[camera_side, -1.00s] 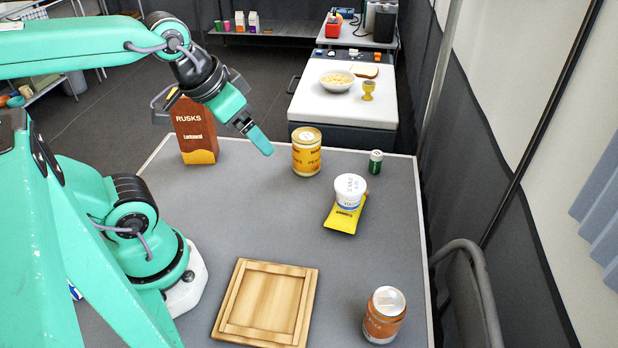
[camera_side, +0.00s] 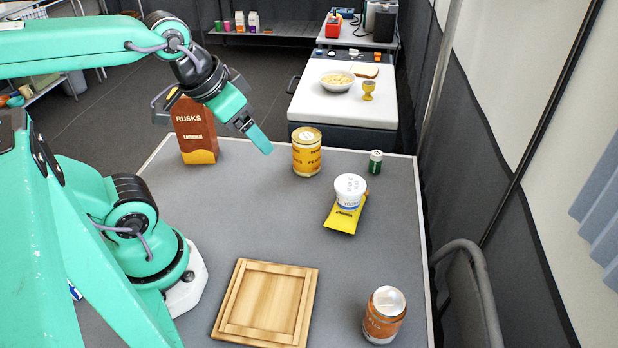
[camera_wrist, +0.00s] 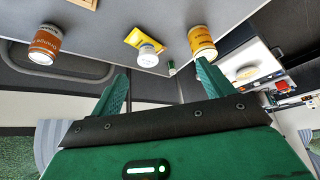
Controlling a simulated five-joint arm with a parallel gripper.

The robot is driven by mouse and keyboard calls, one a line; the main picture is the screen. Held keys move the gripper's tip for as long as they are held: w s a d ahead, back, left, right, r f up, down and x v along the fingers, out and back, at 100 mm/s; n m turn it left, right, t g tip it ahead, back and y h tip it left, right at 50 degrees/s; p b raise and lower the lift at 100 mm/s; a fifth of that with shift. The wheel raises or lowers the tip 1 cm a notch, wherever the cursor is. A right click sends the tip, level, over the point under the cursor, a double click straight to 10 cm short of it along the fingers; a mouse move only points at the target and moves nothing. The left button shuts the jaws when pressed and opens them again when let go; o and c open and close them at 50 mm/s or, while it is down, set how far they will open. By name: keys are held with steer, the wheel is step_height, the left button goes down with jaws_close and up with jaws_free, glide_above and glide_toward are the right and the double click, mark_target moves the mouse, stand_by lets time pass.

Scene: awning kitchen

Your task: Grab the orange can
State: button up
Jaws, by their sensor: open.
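The orange can (camera_side: 384,317) stands upright on the grey table at its near right corner, with a silver top and an orange label. It also shows in the wrist view (camera_wrist: 45,43), at the upper left. My gripper (camera_side: 262,142) is raised over the far left part of the table, well away from the can. In the wrist view its two green fingers (camera_wrist: 160,85) are spread apart with nothing between them. In the side view the fingers partly overlap, and one points down to the right.
A wooden tray (camera_side: 229,306) lies left of the can. A yellow tube (camera_side: 342,219) with a white tub (camera_side: 350,187), a yellow tin (camera_side: 306,160), a green battery-like cylinder (camera_side: 375,162) and a rusks box (camera_side: 195,132) stand farther back. A chair (camera_side: 476,290) adjoins the right edge. The table's middle is clear.

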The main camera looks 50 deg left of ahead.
steer(key=shift+w+d, duration=0.1)
steer(key=n+g, duration=0.1)
steer(key=g, duration=0.5)
glide_toward(389, 300)
step_height(389, 300, down, 6)
steer(key=shift+f, duration=0.15)
steer(key=shift+s+f, duration=0.15)
steer(key=shift+s, duration=0.05)
steer(key=shift+f, duration=1.3)
steer(key=shift+f, duration=2.6)
